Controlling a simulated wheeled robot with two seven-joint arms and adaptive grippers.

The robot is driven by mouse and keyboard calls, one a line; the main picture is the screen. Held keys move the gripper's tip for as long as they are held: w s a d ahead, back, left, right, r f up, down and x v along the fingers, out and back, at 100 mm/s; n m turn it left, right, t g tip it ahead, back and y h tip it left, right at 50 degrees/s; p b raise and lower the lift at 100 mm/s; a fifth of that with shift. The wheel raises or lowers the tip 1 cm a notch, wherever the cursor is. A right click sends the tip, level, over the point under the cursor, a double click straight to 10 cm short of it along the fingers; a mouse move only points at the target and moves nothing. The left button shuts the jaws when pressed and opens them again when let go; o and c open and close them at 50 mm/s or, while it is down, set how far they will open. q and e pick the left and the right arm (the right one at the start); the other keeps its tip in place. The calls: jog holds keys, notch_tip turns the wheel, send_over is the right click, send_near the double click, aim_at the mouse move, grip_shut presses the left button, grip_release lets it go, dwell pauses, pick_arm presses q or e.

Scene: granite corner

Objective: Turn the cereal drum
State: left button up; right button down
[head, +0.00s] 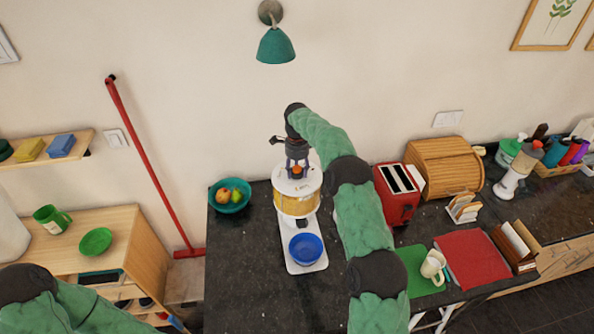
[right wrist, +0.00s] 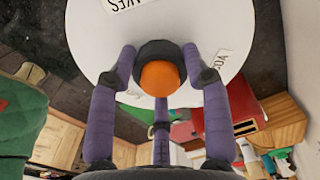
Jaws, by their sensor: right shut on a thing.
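The cereal drum (head: 296,203) is a yellow cylinder with a white lid, upright on a white stand (head: 303,258) on the dark counter. The lid (right wrist: 240,45) fills the top of the right wrist view and carries printed labels. An orange knob (right wrist: 159,77) with a dark collar sits on the lid. My right gripper (head: 296,170) comes down from above and is shut on this knob, its purple fingers (right wrist: 160,62) around it. A blue bowl (head: 306,248) stands on the stand in front of the drum. Of my left arm only links show at the lower left; its gripper is out of view.
A teal bowl of fruit (head: 230,194) stands left of the drum. A red toaster (head: 397,193) and a wooden bread box (head: 446,165) stand to the right. The counter's front left is clear.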

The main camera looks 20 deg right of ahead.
jog(key=shift+m, duration=1)
jog(key=c, duration=0.6)
grip_release()
jog(key=shift+o, duration=0.2)
notch_tip(320, 180, up, 12)
